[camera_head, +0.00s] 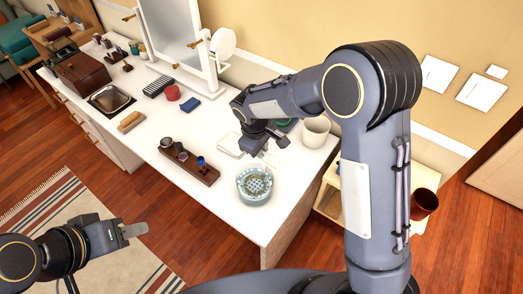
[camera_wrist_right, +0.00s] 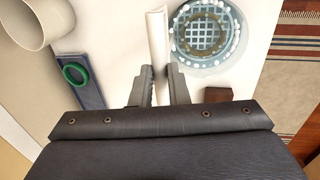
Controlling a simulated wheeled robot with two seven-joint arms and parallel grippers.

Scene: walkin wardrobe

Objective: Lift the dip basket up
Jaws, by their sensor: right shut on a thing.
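The dip basket (camera_head: 256,181) is a pale mesh basket sitting in a round, light-blue glass jar (camera_head: 254,196) near the front of the white dresser top. In the right wrist view the basket's grid (camera_wrist_right: 206,30) shows inside the jar, from above. My right gripper (camera_head: 269,150) is just behind the jar. In its wrist view the fingers (camera_wrist_right: 160,85) are shut on a pale, narrow bar (camera_wrist_right: 158,45); I cannot tell whether this joins the basket. My left gripper (camera_head: 134,231) hangs over the rug, away from the dresser, its jaw gap not clear.
A wooden holder (camera_head: 190,163) with small bottles stands left of the jar. A white mug (camera_head: 315,131) and a green ring (camera_wrist_right: 75,73) on a dark block are close to the right gripper. A mirror (camera_head: 174,35) stands at the back.

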